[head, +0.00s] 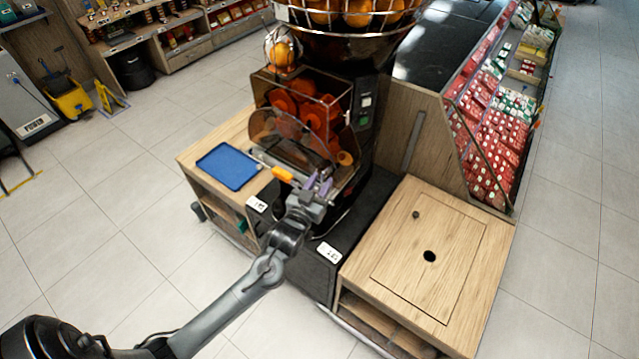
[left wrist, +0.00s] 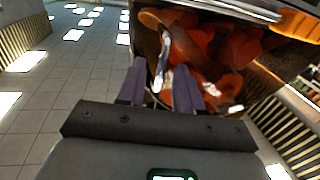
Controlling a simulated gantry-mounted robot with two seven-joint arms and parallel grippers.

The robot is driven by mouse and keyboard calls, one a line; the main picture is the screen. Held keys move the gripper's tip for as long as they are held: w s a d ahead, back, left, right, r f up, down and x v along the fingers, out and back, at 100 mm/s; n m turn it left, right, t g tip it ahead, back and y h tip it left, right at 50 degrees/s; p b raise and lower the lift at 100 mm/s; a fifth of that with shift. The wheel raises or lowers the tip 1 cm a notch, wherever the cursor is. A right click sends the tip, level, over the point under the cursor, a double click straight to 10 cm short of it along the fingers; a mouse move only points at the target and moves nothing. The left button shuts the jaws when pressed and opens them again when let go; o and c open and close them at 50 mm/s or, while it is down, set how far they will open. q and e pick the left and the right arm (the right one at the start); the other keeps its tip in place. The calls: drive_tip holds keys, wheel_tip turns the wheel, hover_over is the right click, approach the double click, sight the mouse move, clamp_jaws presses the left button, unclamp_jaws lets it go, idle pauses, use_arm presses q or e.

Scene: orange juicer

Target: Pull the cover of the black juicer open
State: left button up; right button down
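The black juicer (head: 365,115) stands on the counter in the middle of the head view, with orange drums behind its clear, tinted cover (head: 275,128). The cover's rounded edge stands out at the front left, but I cannot tell how far it is open. My left gripper (head: 318,183) is at the juicer's lower front. Its purple fingers are apart, also in the left wrist view (left wrist: 160,68). There a pale, shiny strip shows between and beyond the fingers, in front of the orange drums (left wrist: 215,50). I cannot tell whether a finger touches it. My right gripper is not in view.
A blue tray (head: 231,166) lies on the wooden counter left of the juicer. A wire basket of oranges (head: 345,15) is on top. A wooden cabinet (head: 430,265) with a round hole stands at the right. Open tiled floor (head: 110,210) lies to the left.

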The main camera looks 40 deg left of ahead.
use_arm(q)
drive_tip(key=shift+c, duration=0.2)
clamp_jaws()
idle(1.1)
